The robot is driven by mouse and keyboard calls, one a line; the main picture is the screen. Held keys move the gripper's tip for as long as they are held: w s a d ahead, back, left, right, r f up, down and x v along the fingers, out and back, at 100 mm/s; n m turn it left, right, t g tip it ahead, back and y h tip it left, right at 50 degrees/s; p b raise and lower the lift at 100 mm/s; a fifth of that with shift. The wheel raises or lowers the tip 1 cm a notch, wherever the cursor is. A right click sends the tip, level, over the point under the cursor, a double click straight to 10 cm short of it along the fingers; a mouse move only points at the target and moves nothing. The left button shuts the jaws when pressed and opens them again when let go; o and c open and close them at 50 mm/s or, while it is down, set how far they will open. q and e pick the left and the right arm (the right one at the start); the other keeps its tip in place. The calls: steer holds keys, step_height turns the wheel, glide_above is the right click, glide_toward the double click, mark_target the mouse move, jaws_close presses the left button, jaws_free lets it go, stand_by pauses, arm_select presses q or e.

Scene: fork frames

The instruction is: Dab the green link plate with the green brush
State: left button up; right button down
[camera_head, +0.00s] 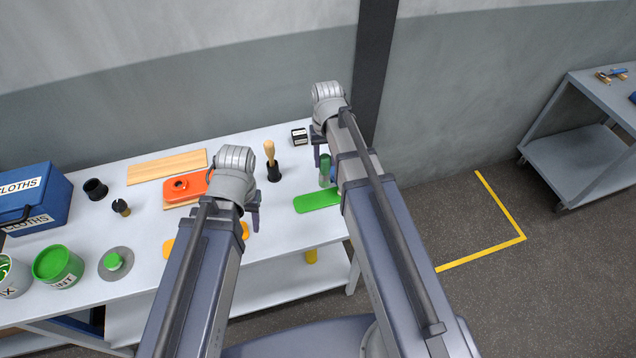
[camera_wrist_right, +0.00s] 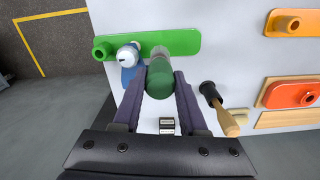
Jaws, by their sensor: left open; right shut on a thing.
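The green link plate (camera_head: 314,201) lies flat at the right end of the table. In the right wrist view the plate (camera_wrist_right: 185,42) spans the upper left, with a raised round boss at its left end. My right gripper (camera_wrist_right: 160,78) is shut on the green brush (camera_wrist_right: 159,80). The brush (camera_head: 325,165) is upright beside the plate in the head view. Its far end overlaps the plate in the wrist view; I cannot tell whether they touch. My left gripper (camera_head: 254,212) is open and empty above the table, left of the plate.
A blue thing with a white top (camera_wrist_right: 128,56) stands close beside the brush. A wooden-handled tool (camera_head: 270,155) stands in a black holder. A red-orange plate (camera_head: 184,187), green paint tin (camera_head: 58,266) and blue cloths box (camera_head: 40,198) are further left.

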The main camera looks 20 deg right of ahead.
mark_target(324, 181)
steer(key=shift+f, duration=0.1)
stand_by(0.4)
steer(key=f+b, duration=0.1)
steer(key=a+f+b, duration=0.1)
steer(key=f+b, duration=0.1)
steer(key=a+f+b, duration=0.1)
steer(key=f+b, duration=0.1)
stand_by(0.3)
steer(key=shift+r, duration=0.1)
steer(key=shift+f+b, duration=1.55)
stand_by(0.3)
steer(key=shift+a+r, duration=0.1)
steer(key=shift+a, duration=0.05)
